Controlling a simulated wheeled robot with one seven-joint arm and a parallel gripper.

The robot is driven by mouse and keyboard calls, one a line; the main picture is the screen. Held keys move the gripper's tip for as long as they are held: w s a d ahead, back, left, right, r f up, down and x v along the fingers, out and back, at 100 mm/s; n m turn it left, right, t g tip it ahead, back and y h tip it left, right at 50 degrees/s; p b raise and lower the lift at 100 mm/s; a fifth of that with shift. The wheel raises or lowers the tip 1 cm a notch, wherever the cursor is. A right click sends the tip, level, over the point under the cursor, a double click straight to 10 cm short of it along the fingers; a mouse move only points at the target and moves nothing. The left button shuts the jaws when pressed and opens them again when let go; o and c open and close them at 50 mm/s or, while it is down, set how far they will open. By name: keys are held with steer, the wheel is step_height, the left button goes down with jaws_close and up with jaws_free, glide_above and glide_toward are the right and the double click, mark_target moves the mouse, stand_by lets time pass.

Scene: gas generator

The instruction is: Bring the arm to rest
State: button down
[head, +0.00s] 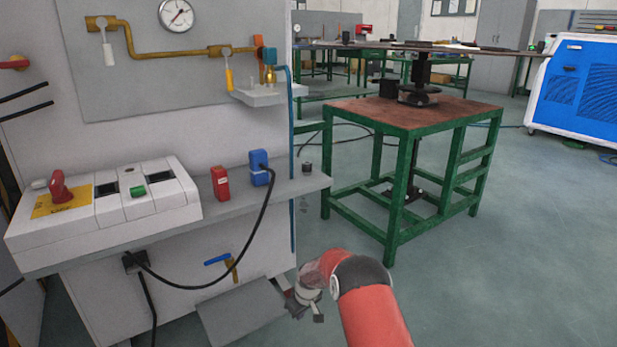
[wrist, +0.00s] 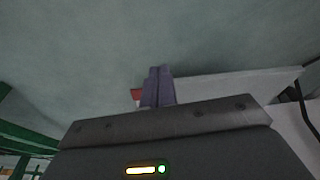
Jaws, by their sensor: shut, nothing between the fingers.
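My arm (head: 370,305) is red and reaches in from the bottom of the head view. My gripper (wrist: 158,72) is shut and empty in the wrist view, its two dark fingers pressed together. In the head view my wrist end (head: 308,298) hangs low, in front of the lower right of the gas generator (head: 200,248), close to the grey sloped plate (head: 243,312). I cannot tell from the head view whether it touches that plate.
The generator's shelf (head: 225,209) carries a control box (head: 150,205), a red block (head: 220,183) and a blue plug (head: 259,168) with a black cable. A green-framed table (head: 405,125) stands to the right. The floor (head: 500,270) at right is clear.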

steer(key=s+d+r+m+t+p, duration=0.1)
steer(key=s+d+r+p, duration=0.2)
steer(key=r, duration=0.9)
steer(key=s+d+r+m+h, duration=0.1)
steer(key=s+d+r, duration=0.35)
steer(key=r, duration=0.75)
steer(key=s+d+r+m+t+p, duration=0.1)
steer(key=s+d+r+p, duration=0.3)
steer(key=r, duration=0.9)
steer(key=s+d+r+m, duration=0.1)
steer(key=s+d+r, duration=0.1)
steer(key=s+r, duration=0.45)
steer(key=s+d+r+m, duration=0.1)
steer(key=s+r+m, duration=0.15)
steer(key=s, duration=0.65)
steer(key=s+d+r+m+p, duration=0.1)
steer(key=s, duration=0.6)
steer(key=s+d+r+t+p, duration=0.1)
steer(key=s+d, duration=0.1)
steer(key=s, duration=0.6)
steer(key=shift+s+d+m+h, duration=0.2)
steer(key=shift+d+m+h, duration=0.05)
steer(key=shift+m+h, duration=0.15)
steer(key=shift+r, duration=0.1)
